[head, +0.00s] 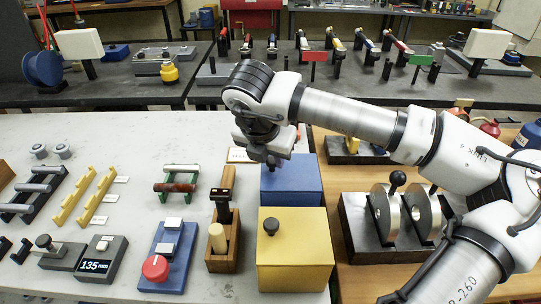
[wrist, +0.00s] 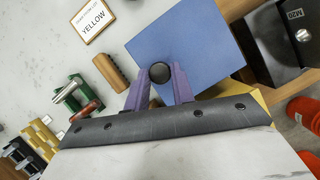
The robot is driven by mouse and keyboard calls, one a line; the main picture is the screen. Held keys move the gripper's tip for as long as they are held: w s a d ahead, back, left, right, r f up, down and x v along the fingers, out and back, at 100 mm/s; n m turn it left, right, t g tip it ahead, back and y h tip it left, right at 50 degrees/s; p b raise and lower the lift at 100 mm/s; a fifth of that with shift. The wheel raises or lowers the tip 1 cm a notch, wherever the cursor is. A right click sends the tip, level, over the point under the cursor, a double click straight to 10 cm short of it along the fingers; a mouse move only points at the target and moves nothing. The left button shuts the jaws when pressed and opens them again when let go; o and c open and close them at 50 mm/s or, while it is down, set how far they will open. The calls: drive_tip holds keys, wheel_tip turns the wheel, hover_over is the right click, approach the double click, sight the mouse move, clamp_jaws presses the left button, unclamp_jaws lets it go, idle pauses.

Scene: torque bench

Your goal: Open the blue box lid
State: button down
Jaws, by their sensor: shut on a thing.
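The blue box (head: 297,184) stands behind the yellow box, and its flat blue lid fills the middle of the wrist view (wrist: 195,42). A round black knob (wrist: 157,72) on the blue lid sits between the two purple fingers. My gripper (head: 272,160) is over the left back part of the blue box, and in the wrist view my gripper (wrist: 158,77) is shut on the knob. In the head view my gripper hides the knob and part of the lid. I see no clear gap under the lid.
A yellow box (head: 295,250) with a dark knob (head: 271,226) stands right in front of the blue box. To its left is a wooden block holder (head: 223,250); to the right, a fixture with metal discs (head: 385,235). A sign reading YELLOW (wrist: 93,19) stands beyond.

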sight(298, 173)
drive_tip(key=shift+d, duration=0.1)
drive_tip(key=r+y+b, duration=0.1)
drive_tip(key=d+y+b, duration=0.1)
drive_tip(key=b, duration=0.1)
drive_tip(key=shift+d+r, duration=0.2)
drive_tip(key=shift+r, duration=0.15)
drive_tip(key=d+r+m+y+b, duration=0.1)
drive_tip(key=d+r+y+b, duration=0.1)
drive_tip(key=d+y+b, duration=0.2)
drive_tip(key=d+r+m+t+y+b, duration=0.1)
drive_tip(key=d+y+b, duration=0.3)
drive_tip(key=d+y, duration=0.4)
drive_tip(key=shift+d+r+m+y, duration=0.3)
drive_tip(key=shift+r+m+y, duration=0.25)
drive_tip(key=shift+r, duration=0.25)
drive_tip(key=c, duration=1.2)
unclamp_jaws()
drive_tip(key=shift+o, duration=0.2)
